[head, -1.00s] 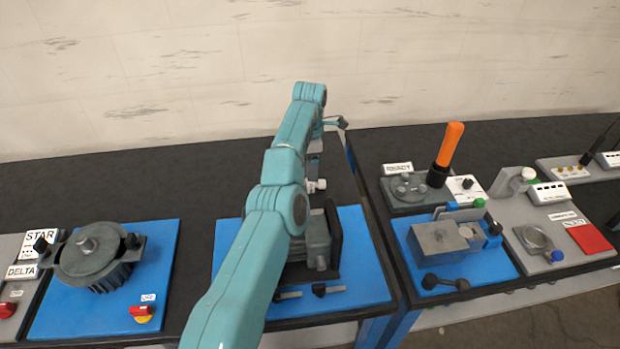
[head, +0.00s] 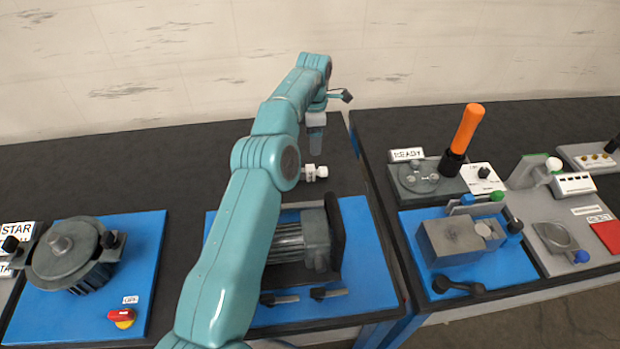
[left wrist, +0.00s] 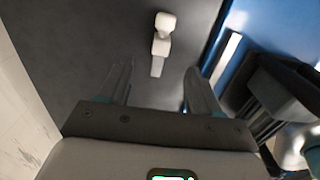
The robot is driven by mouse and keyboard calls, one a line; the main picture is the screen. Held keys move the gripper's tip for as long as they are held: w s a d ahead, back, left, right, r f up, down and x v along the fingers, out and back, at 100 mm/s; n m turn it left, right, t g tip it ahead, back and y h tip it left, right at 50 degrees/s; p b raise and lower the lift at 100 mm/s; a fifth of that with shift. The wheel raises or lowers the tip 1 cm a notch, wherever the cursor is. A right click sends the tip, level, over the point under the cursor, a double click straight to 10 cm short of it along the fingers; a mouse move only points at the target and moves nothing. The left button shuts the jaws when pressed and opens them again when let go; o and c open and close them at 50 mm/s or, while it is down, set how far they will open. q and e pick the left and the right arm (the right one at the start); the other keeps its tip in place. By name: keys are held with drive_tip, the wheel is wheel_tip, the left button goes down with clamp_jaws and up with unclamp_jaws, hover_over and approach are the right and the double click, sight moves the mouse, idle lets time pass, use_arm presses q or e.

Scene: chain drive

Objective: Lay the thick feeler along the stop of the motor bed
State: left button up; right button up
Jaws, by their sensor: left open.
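A small pale piece with a knobbed head and a narrow tongue, seemingly the feeler (head: 315,172), lies on the dark bench top behind the middle blue board. It also shows in the left wrist view (left wrist: 162,30). I cannot tell its thickness. My left gripper (left wrist: 158,78) is open and empty, its fingers pointing down, with the feeler's tongue ahead between the fingertips. In the head view the left gripper (head: 316,145) hangs just behind the feeler. The motor (head: 302,238) sits on the middle blue board (head: 365,235), partly hidden by my arm. A pale strip (left wrist: 228,52), possibly the stop, runs along the board's edge. My right gripper is not in view.
A black upright plate (head: 337,232) stands at the motor's right end. Two dark-headed small parts (head: 328,293) lie at the board's front. Another motor (head: 75,255) is at left. The right bench holds a grey block (head: 450,240) and an orange-handled tool (head: 467,130).

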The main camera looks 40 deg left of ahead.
use_arm(q)
drive_tip(key=b, duration=0.3)
hover_over(311, 167)
drive_tip(key=f, duration=0.5)
drive_tip(key=shift+w, duration=0.2)
drive_tip(key=shift+w+d+f, duration=0.15)
drive_tip(key=shift+f, duration=0.35)
drive_tip(key=shift+w+d+f, duration=0.1)
drive_tip(key=shift+f, duration=0.4)
drive_tip(key=shift+s+a+f, duration=0.15)
drive_tip(key=shift+s+f, duration=0.2)
drive_tip(key=shift+f, duration=0.05)
wheel_tip(311, 167, down, 5)
drive_tip(key=shift+r+p, duration=0.2)
drive_tip(key=shift+p, duration=0.5)
drive_tip(key=shift+s+f, duration=0.15)
drive_tip(key=c, duration=1)
clamp_jaws()
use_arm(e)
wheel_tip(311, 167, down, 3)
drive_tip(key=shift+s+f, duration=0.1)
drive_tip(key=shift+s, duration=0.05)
